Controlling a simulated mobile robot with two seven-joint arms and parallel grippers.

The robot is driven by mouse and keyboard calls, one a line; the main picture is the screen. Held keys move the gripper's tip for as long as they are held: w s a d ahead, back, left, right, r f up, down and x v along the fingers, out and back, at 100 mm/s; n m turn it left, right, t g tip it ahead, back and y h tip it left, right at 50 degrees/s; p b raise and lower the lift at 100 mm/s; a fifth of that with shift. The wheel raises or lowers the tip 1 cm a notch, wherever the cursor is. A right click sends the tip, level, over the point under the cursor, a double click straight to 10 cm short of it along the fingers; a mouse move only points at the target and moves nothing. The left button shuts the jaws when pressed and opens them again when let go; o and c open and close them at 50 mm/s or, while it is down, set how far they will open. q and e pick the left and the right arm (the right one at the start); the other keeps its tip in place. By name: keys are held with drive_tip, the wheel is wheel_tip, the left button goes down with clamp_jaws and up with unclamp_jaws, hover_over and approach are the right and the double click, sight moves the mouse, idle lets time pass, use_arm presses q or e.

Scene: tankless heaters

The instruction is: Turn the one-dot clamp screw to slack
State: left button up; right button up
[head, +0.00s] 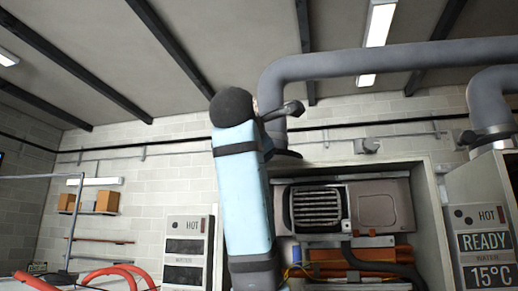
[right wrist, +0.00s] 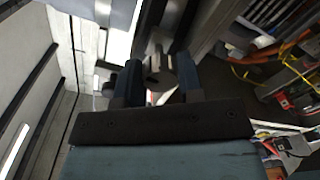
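My right gripper (right wrist: 158,74) shows in the right wrist view with its two dark fingers apart. A grey, rounded metal piece (right wrist: 156,66) with a dark mark shows between or just beyond the fingertips. I cannot tell whether the fingers touch it, or whether it is the clamp screw. My blue arm hides part of that area. No dot marks can be made out. My left gripper is not in view.
An open heater cabinet (head: 433,225) with a grilled unit (head: 317,207), orange parts and hoses stands behind my arm. A panel at the right (head: 485,240) reads HOT, READY, 15°C. Another grey pipe (head: 488,98) rises there. Loose wires (right wrist: 270,50) show at the right in the wrist view.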

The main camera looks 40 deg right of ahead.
drive_tip(key=o, duration=0.3)
drive_tip(key=shift+o, duration=0.2)
drive_tip(key=shift+s+a, duration=0.1)
drive_tip(key=b+v, duration=0.4)
drive_tip(key=v, duration=0.9)
drive_tip(key=shift+a, duration=0.3)
drive_tip(key=shift+s, duration=0.1)
